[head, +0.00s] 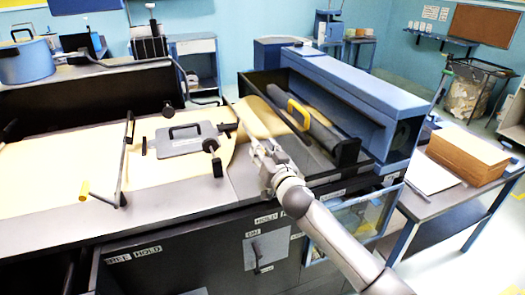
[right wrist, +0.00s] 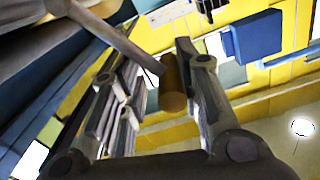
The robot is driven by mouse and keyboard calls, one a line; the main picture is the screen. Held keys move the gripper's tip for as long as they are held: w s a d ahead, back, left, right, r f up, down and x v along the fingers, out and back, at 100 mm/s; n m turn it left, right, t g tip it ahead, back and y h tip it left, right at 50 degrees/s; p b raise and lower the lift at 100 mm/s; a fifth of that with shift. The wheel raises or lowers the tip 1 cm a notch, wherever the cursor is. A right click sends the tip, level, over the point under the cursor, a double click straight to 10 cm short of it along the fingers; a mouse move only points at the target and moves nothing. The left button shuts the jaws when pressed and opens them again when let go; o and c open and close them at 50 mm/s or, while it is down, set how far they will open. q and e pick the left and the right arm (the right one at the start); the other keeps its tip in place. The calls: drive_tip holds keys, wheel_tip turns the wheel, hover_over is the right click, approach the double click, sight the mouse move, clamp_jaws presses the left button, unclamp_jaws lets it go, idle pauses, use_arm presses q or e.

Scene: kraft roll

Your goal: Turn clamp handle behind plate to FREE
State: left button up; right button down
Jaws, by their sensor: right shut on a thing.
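My right gripper (head: 262,150) reaches in over the bench's right part, beside the tan sheet. It is shut on the clamp handle; in the right wrist view a brown cylindrical grip (right wrist: 173,88) sits between the fingers (right wrist: 160,80), with a grey bar (right wrist: 115,40) running to it from the upper left. In the head view the gripper hides most of this handle. A grey plate (head: 187,141) with a black carry handle lies on the tan sheet, left of the gripper. Labels reading FREE and HOLD (head: 133,254) are on the bench front. My left gripper is not in view.
A black post frame (head: 124,155) stands left of the plate. A brown box (head: 467,153) sits on the right table.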

drive_tip(key=m, duration=0.1)
drive_tip(key=d+m, duration=0.1)
drive_tip(key=m, duration=0.1)
drive_tip(key=shift+w+d+r+p, duration=0.1)
drive_tip(key=shift+w+d+p, duration=0.15)
drive_tip(key=shift+d+p, duration=0.1)
drive_tip(key=shift+w+d+m+p, duration=0.25)
drive_tip(key=shift+d+m, duration=0.4)
drive_tip(key=shift+m, duration=0.3)
drive_tip(key=shift+w+d+m+p, duration=0.2)
drive_tip(key=shift+d+m, duration=0.45)
drive_tip(key=shift+m, duration=0.3)
drive_tip(key=c, duration=1.4)
unclamp_jaws()
drive_tip(key=o, duration=0.4)
drive_tip(key=shift+a+r, duration=0.1)
drive_tip(key=shift+a, duration=0.2)
drive_tip(key=shift+c, duration=0.2)
drive_tip(key=v, duration=1.2)
drive_tip(key=shift+d, duration=0.15)
